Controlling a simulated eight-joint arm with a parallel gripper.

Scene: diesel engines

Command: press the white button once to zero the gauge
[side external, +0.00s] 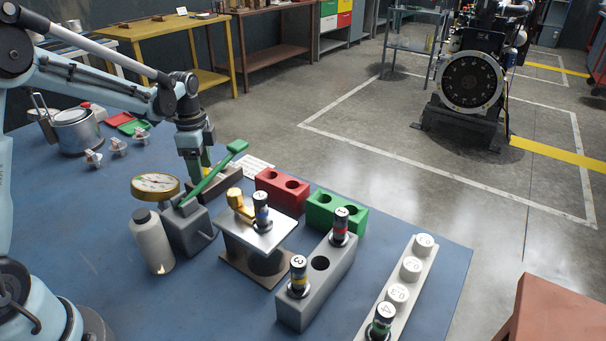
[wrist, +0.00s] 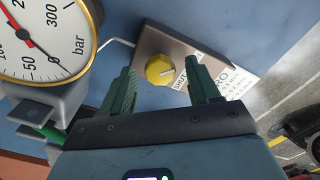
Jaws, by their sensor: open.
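The round gauge (side external: 155,187) has a brass rim and stands on a grey block at the left of the bench. A box plate (wrist: 150,45) with a yellow knob (wrist: 160,71) and printed lettering lies ahead of my gripper. No white button can be made out in either view. My gripper (side external: 203,167) is open and empty, pointing down behind the green lever; in the wrist view its green fingers (wrist: 163,72) stand either side of the knob.
A green lever (side external: 213,175) rises from the gauge block. A white bottle (side external: 151,243) stands in front. Red (side external: 282,192) and green (side external: 336,213) holed blocks, a grey holder (side external: 318,285) and a white rack (side external: 403,290) stand to the right.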

